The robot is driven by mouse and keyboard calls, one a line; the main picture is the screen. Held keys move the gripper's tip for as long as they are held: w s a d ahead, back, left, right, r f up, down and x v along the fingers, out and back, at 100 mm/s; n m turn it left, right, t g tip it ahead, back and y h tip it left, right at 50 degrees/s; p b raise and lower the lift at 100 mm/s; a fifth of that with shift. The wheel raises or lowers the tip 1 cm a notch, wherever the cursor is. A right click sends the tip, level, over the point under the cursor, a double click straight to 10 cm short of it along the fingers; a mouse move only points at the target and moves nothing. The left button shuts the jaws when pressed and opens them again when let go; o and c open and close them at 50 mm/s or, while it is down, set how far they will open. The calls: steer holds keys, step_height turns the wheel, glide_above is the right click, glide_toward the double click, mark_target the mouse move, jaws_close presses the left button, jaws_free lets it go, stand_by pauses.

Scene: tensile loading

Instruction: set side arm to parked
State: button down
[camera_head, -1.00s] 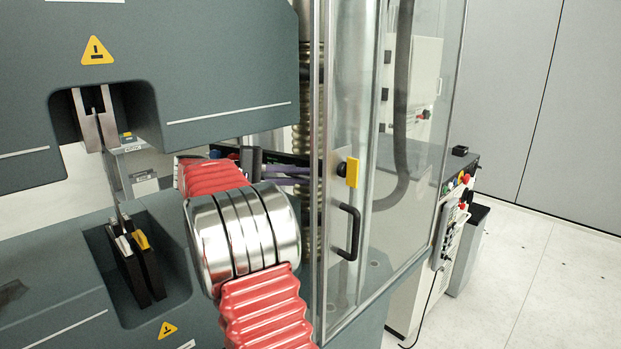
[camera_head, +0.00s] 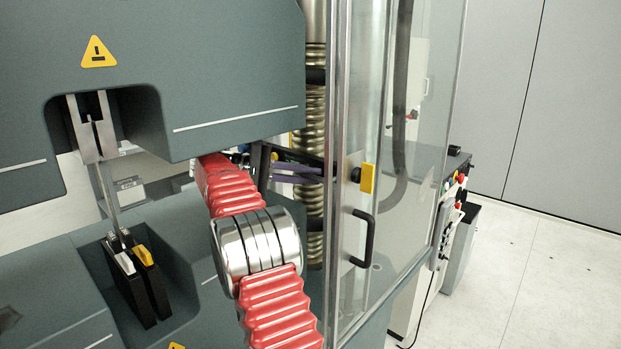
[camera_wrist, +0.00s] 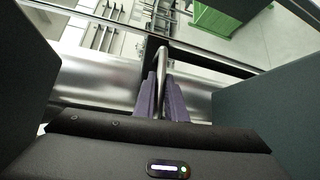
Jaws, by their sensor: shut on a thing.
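The side arm seems to be the dark bar (camera_head: 297,156) beside the ribbed metal column; most of it is hidden behind my arm and the glass door. My gripper (camera_head: 318,175) has purple fingers and reaches behind the door's frame. In the wrist view my gripper (camera_wrist: 161,98) is shut on a thin metal rod, which stands between the two fingers. The rod meets a dark bar (camera_wrist: 208,61) at its top, apparently the side arm. I cannot tell whether the side arm is parked.
A clear door (camera_head: 385,190) with a black handle (camera_head: 364,238) stands close right of my arm. The grey testing machine (camera_head: 200,60) is at the left, with a thin strip (camera_head: 110,195) between its upper and lower grips. Open floor (camera_head: 540,270) lies at the right.

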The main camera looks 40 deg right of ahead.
steer(key=shift+w+f, duration=0.15)
steer(key=shift+f, duration=0.1)
steer(key=c, duration=1.9)
jaws_free()
steer(key=shift+o, duration=0.5)
steer(key=shift+r, duration=0.1)
steer(key=shift+r, duration=0.1)
